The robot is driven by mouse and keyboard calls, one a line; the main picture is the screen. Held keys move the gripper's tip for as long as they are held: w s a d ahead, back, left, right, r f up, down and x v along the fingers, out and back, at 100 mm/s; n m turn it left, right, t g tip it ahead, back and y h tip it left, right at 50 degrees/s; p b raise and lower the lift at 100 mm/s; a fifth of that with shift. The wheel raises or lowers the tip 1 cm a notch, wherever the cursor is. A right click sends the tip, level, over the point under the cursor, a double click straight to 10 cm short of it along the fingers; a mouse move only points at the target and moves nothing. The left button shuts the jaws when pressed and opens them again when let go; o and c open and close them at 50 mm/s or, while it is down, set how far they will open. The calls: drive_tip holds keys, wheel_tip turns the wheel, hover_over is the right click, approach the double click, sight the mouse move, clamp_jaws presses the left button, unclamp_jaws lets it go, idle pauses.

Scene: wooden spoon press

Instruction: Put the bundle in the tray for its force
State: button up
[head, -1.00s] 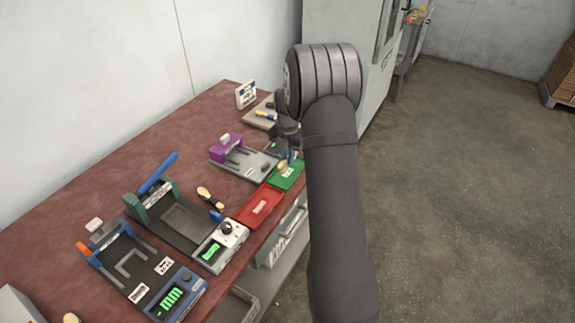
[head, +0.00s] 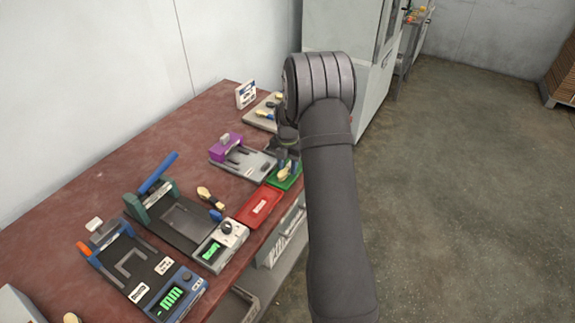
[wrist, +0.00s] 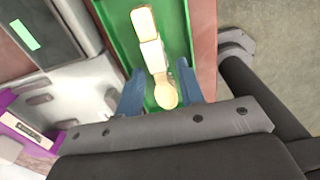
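The bundle (wrist: 150,55) is pale wooden spoons with a white band around the middle. It is over the green tray (wrist: 122,22) in the wrist view and appears to lie on its floor. In the head view the bundle (head: 285,173) also shows inside the green tray (head: 297,178). My gripper (wrist: 160,70) has its blue fingers spread on either side of the bundle, with gaps visible between fingers and wood. The red tray (head: 260,206) beside it is empty apart from a label.
A purple-topped press (head: 226,147) stands left of the green tray. A green press (head: 165,205) with a blue lever and a blue press (head: 138,265) stand nearer. A loose spoon bundle (head: 208,196) lies by the green press. A pale board (head: 262,118) with spoons lies behind.

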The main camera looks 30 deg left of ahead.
sight(287, 168)
drive_tip(key=shift+r, duration=0.1)
wheel_tip(287, 168, up, 12)
idle(0.5)
wheel_tip(287, 168, down, 13)
drive_tip(key=shift+r, duration=2.35)
drive_tip(key=shift+f, duration=0.1)
